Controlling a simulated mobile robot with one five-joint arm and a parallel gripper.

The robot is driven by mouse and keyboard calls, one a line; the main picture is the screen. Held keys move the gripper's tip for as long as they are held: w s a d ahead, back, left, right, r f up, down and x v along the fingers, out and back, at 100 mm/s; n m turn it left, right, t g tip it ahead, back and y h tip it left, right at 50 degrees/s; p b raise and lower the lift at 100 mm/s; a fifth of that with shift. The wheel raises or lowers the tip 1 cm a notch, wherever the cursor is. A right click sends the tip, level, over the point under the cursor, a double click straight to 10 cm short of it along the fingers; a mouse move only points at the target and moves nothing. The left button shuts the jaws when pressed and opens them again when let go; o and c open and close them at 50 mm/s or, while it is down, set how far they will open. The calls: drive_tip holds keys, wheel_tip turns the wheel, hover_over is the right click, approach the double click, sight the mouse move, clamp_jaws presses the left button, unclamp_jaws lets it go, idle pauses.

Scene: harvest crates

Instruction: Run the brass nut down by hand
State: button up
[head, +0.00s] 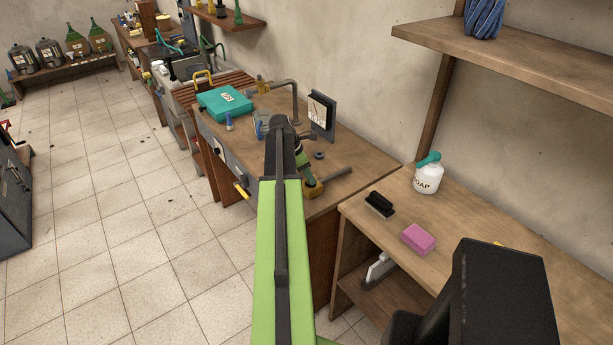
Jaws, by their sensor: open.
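A brass-yellow piece (314,189), which looks like the brass nut, is at the front edge of the wooden workbench (345,155). A grey rod (337,172) reaches from it to the right, lying low over the bench top. Whether the piece sits on the rod's thread is too small to tell. My gripper (307,177) is small and partly hidden behind my green arm. It is open, just above and left of the brass piece. I cannot tell whether they touch.
A dark ring (319,155) lies behind the gripper. A framed panel (321,115), a bent pipe (292,90) and a teal case (225,103) stand further back. On the right bench are a brush (380,204), pink sponge (418,238) and soap bottle (427,178). The tiled floor at left is clear.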

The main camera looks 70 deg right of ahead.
drive_tip(key=shift+n+t, duration=0.3)
drive_tip(key=shift+n, duration=0.6)
drive_tip(key=shift+s+n+t+h, duration=0.1)
drive_tip(key=shift+n+t+h, duration=0.2)
drive_tip(key=shift+n+h, duration=0.35)
drive_tip(key=shift+y, duration=0.25)
drive_tip(key=c, duration=0.7)
drive_tip(key=shift+d+m, duration=0.1)
drive_tip(key=shift+m, duration=0.25)
drive_tip(key=shift+c, duration=0.3)
drive_tip(key=shift+m, duration=0.3)
